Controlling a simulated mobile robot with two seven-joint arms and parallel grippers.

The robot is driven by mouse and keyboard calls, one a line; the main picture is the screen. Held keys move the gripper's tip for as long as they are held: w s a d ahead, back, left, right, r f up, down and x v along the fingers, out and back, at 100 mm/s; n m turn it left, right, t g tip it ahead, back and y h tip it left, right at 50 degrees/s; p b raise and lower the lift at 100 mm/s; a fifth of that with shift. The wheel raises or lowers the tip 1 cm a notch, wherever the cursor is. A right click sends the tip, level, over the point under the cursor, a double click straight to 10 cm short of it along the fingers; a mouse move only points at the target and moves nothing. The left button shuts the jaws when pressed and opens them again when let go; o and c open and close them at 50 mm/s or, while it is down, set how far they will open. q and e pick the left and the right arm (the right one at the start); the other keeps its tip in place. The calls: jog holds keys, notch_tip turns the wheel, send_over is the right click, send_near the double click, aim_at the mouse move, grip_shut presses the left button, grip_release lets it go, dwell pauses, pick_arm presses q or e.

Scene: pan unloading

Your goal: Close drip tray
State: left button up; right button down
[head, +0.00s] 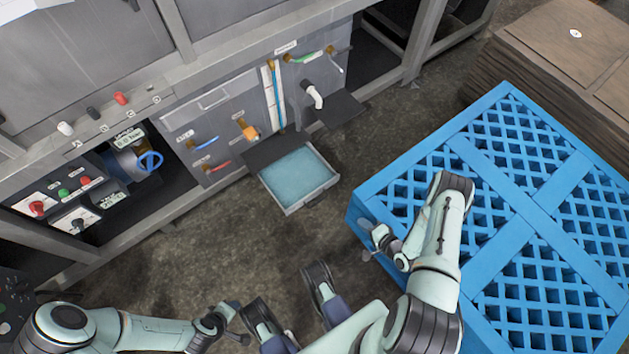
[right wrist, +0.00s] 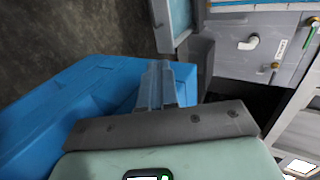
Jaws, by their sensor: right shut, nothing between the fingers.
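The drip tray (head: 311,194) is a shallow grey tray with a pale blue inside. It sticks out, open, from the bottom of the grey machine front in the head view. Part of it shows at the top of the right wrist view (right wrist: 180,38). My right gripper (head: 366,238) is shut and empty, to the right of and nearer than the tray, beside the blue crate; its closed fingers also show in the right wrist view (right wrist: 160,78). It is apart from the tray. My left gripper (head: 236,320) is low in the head view, away from the tray; its finger gap is unclear.
A large blue lattice crate (head: 510,190) stands close to my right arm; its side also fills the left of the right wrist view (right wrist: 70,105). A white spout (head: 313,95) and coloured valve handles are on the machine above the tray. Bare floor (head: 200,240) lies before the tray.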

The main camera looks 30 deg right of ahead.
jog(key=b, duration=0.2)
send_near(322, 188)
jog(key=b+x, duration=0.5)
jog(key=shift+w+a+f, duration=0.1)
jog(key=shift+w+f, duration=0.1)
pick_arm(q)
jog(key=s+a+f+n+g, duration=0.1)
jog(key=s+a+f+g, duration=0.2)
jog(key=s+f, duration=0.6)
jog(key=shift+f+g+b, duration=0.3)
jog(key=shift+f+b, duration=0.05)
jog(key=shift+f, duration=0.45)
pick_arm(e)
jog(key=shift+w, duration=0.35)
